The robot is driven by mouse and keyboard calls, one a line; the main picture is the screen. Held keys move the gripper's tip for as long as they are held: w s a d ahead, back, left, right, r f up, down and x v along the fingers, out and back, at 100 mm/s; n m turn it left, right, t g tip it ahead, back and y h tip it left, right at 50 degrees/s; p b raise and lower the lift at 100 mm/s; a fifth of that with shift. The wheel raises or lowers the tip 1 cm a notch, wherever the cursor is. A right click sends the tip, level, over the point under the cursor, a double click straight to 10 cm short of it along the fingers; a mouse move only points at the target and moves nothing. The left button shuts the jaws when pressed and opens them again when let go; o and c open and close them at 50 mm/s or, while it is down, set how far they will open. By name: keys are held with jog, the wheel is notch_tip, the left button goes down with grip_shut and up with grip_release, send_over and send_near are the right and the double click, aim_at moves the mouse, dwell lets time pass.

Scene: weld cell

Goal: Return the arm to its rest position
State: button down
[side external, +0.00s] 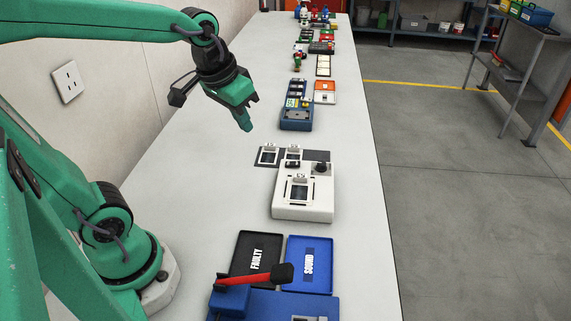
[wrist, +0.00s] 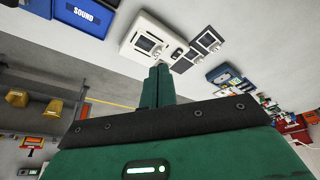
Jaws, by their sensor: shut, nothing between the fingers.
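My arm is green with dark joints, and it reaches out over the white bench from the left in the side external view. My gripper (side external: 246,124) hangs above the bench, with its fingers pointing down and to the right. The fingers are together and hold nothing. In the wrist view, the shut fingers of my gripper (wrist: 157,84) show at the centre, with bench items beyond them. The gripper is apart from everything on the bench.
A white device (side external: 304,208) stands on the bench (side external: 190,225), with a dark mat (side external: 318,156) behind it. The black FAULTY tray (side external: 243,245) and blue SOUND tray (side external: 322,250) lie nearer. A red lever (side external: 250,279) stands in front. Several devices line the far bench. The left bench strip is clear.

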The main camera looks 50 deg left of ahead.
jog(key=s+d+m+t, duration=0.1)
jog(key=s, duration=0.6)
jog(key=shift+s+d+f+t, duration=0.15)
jog(key=shift+d+t, duration=0.05)
jog(key=shift+t, duration=0.1)
dwell(0.8)
